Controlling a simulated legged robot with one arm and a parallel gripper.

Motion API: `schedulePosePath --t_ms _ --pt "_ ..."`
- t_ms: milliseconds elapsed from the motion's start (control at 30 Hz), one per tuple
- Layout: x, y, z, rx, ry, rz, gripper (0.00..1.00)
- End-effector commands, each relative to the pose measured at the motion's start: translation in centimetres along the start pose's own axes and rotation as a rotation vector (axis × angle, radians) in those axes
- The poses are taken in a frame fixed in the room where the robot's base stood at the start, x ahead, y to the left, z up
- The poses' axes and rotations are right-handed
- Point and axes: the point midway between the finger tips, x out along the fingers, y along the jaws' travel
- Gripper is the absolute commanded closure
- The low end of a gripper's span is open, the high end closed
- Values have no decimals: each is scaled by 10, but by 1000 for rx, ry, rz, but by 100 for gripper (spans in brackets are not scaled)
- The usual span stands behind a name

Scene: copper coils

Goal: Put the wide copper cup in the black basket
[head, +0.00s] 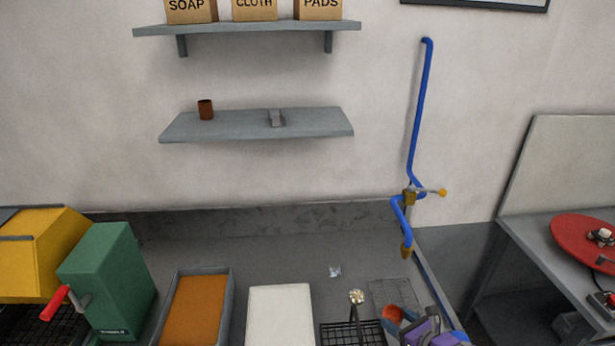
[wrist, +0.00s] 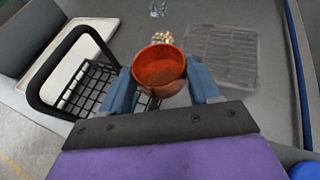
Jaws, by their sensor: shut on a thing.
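The wide copper cup (wrist: 160,66) sits upright between the two blue fingers of my gripper (wrist: 162,86) in the wrist view. The gripper is shut on it. In the head view the cup (head: 391,314) shows at the lower right, partly hidden by my gripper (head: 408,322). The black wire basket (wrist: 72,102) with its tall handle is just left of the cup in the wrist view. In the head view the basket (head: 338,331) is at the bottom edge, left of the gripper, and partly cut off. The cup is outside the basket.
A wire rack (wrist: 222,55) lies right of the cup. A speckled ball (head: 357,297) and a small clear object (head: 335,270) are behind the basket. A white-topped tray (head: 280,312) stands left. A blue pipe (head: 419,110) rises behind. A smaller brown cup (head: 205,109) stands on the shelf.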

Motion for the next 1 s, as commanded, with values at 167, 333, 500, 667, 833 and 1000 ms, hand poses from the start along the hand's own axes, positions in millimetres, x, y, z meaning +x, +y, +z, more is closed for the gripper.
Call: schedulePosePath --t_ms 167,333,500,667,833,1000 --pt "20 8 59 -18 -4 16 73" --pt "33 20 114 -18 -5 10 73" --pt "39 34 161 -10 -2 -8 73" --pt "40 49 208 2 -6 -35 73" --pt "36 66 256 18 -7 -71 73" --pt "30 80 293 36 -8 -103 73"
